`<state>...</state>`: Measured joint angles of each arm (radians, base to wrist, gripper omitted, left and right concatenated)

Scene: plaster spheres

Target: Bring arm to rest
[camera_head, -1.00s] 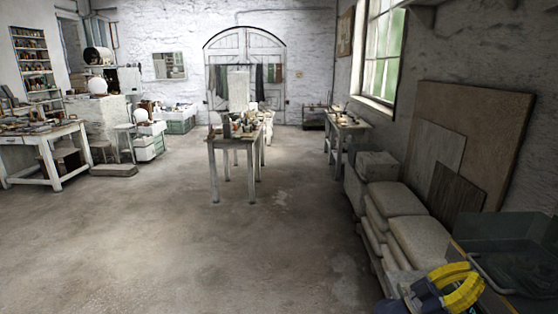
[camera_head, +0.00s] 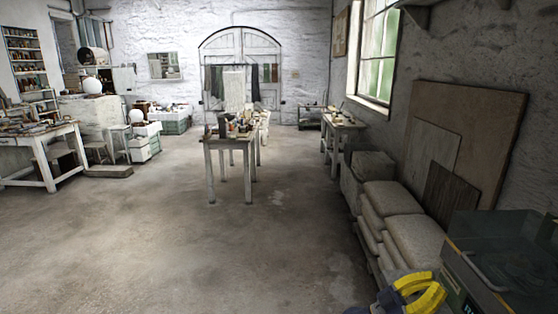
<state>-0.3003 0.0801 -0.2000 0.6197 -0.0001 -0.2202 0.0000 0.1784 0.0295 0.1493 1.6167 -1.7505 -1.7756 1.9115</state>
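My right gripper (camera_head: 418,290) is at the bottom right of the head view, with yellow fingers on a dark blue body. Its lower part is cut off by the picture's edge, and I cannot tell whether the fingers are apart or closed. I see nothing clearly held in it. It is in front of the stacked sacks and left of a dark clear-sided bin. My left gripper is not in view. Two white plaster spheres are at the far left, one (camera_head: 92,86) on a pale block and one (camera_head: 136,116) lower, on a stack of boxes.
A dark bin (camera_head: 505,262) stands close to my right gripper. Pale stacked sacks (camera_head: 414,238) and leaning boards (camera_head: 466,135) line the right wall. A cluttered work table (camera_head: 231,143) stands mid-room; another table (camera_head: 45,150) is at left. The floor (camera_head: 180,250) in front is clear.

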